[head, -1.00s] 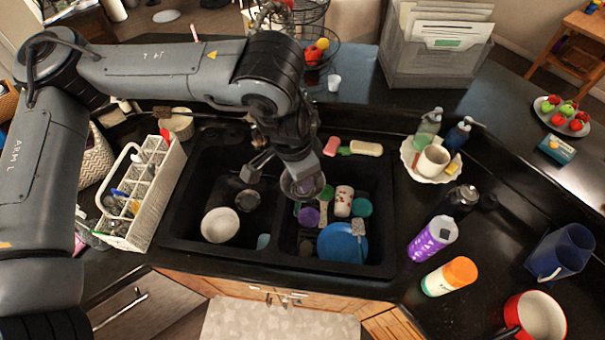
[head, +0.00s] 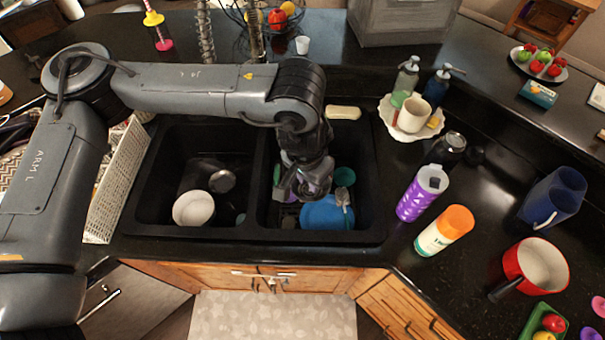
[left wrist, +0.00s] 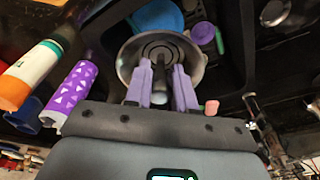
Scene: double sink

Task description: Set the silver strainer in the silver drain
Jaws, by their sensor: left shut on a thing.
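The silver strainer (left wrist: 163,48), a round bowl with rings, shows between the two purple fingers of my left gripper (left wrist: 161,78) in the left wrist view. The gripper is shut on the strainer's centre knob. In the head view my left gripper (head: 301,192) points down over the right basin (head: 265,190), and the strainer is mostly hidden by it. A round silver-grey piece (head: 222,180) lies at the bottom of the left basin; it looks like a drain, but I cannot be sure. Any drain in the right basin is hidden. My right gripper is not in view.
A white bowl (head: 193,208) sits in the left basin. A divider (head: 259,175) separates the basins. A white caddy (head: 117,180) stands left; a purple bottle (head: 420,195) and an orange-topped bottle (head: 443,230) stand right.

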